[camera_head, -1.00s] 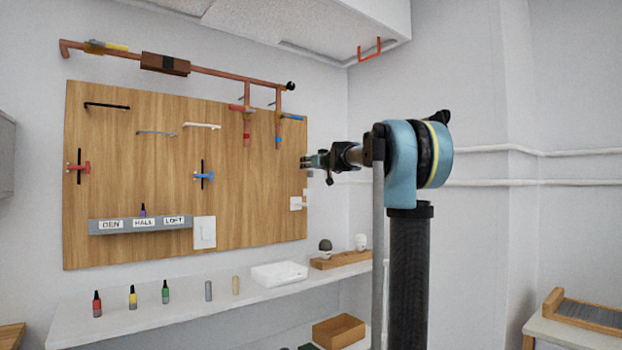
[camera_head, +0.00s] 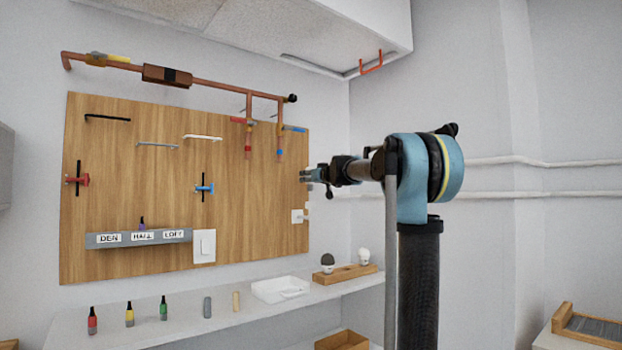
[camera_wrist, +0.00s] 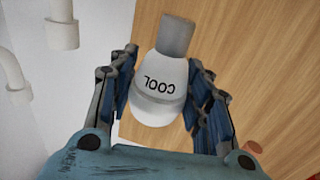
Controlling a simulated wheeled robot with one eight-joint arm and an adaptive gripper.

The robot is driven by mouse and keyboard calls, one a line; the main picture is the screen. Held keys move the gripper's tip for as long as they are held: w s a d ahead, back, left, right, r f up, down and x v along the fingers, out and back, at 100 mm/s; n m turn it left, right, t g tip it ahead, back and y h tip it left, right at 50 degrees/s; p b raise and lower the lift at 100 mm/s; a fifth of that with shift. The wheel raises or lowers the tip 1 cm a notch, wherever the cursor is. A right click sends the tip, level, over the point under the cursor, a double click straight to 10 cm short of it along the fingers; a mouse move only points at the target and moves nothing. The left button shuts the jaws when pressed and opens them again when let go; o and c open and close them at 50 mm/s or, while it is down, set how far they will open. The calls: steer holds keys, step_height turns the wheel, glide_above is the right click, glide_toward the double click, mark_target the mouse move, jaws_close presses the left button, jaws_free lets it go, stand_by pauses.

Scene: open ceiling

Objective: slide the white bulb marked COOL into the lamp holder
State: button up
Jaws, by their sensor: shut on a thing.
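A white bulb marked COOL (camera_wrist: 158,82) sits between the fingers of my gripper (camera_wrist: 161,66) in the wrist view. My gripper is shut on it, and the bulb's grey base points up in that picture, toward the wooden board. In the head view my gripper (camera_head: 308,175) is at the right edge of the board; the bulb cannot be made out clearly there. A white fitting with a stub (camera_head: 299,216) is on the board's right edge below my gripper. I cannot tell whether it is the lamp holder.
The wooden board (camera_head: 150,225) carries handles, valves and a labelled grey strip (camera_head: 165,238). Below, a shelf (camera_head: 225,308) holds several small bottles and a wooden rack (camera_head: 345,274) with a dark and a white bulb. White pipe-like parts (camera_wrist: 62,30) show left in the wrist view.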

mark_target(312, 185)
steer(key=shift+f, duration=1.7)
steer(key=shift+f, duration=1.6)
stand_by(0.7)
steer(key=o, duration=1.2)
steer(key=shift+c, duration=0.2)
steer(key=shift+s+d+f, duration=0.1)
steer(key=shift+s, duration=0.05)
steer(key=v, duration=1.1)
steer(key=shift+s+d, duration=0.2)
steer(key=shift+s, duration=0.15)
